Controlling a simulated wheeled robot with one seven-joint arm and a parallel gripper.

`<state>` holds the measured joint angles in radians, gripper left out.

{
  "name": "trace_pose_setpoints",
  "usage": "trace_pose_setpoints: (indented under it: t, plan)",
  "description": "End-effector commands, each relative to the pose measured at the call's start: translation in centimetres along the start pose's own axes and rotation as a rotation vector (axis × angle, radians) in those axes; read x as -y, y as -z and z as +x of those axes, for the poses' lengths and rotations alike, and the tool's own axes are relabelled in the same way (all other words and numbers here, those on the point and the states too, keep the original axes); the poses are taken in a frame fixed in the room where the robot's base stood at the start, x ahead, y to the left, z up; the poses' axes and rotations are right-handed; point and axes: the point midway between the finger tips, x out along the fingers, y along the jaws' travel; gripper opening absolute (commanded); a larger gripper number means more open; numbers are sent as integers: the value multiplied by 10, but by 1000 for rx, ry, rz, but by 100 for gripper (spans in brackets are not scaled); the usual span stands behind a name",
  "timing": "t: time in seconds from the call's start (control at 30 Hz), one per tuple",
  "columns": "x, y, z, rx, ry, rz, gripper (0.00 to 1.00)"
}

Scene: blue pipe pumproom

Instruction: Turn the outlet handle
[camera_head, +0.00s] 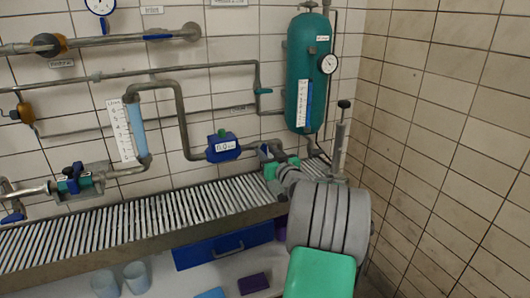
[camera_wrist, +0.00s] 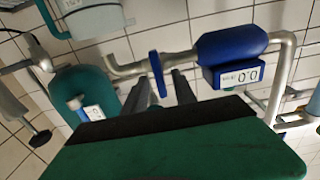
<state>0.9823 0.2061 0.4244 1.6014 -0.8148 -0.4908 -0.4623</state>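The outlet handle appears to be the narrow blue lever (camera_wrist: 158,74) on the grey pipe beside the blue flow meter (camera_wrist: 232,48) in the wrist view. My gripper (camera_wrist: 167,82) points at it with two dark fingers apart. The lever shows between the fingertips, nearer the left one; I cannot tell whether they touch it. In the head view my gripper (camera_head: 268,155) is just right of the blue flow meter (camera_head: 222,147), at the pipe below the green tank. There it hides most of the handle.
The green tank (camera_head: 307,75) with a gauge hangs above and right of my gripper. A slatted grey ledge (camera_head: 100,228) runs below the pipes. The tiled wall (camera_head: 450,130) is close on the right.

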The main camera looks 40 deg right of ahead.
Motion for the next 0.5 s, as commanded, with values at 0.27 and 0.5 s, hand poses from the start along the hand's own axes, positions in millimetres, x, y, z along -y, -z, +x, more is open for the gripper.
trace_pose_setpoints:
  t: [0.27, 0.5]
  plan:
    - [0, 0, 17, 1, -1, 0, 33]
    - [0, 0, 17, 1, -1, 0, 23]
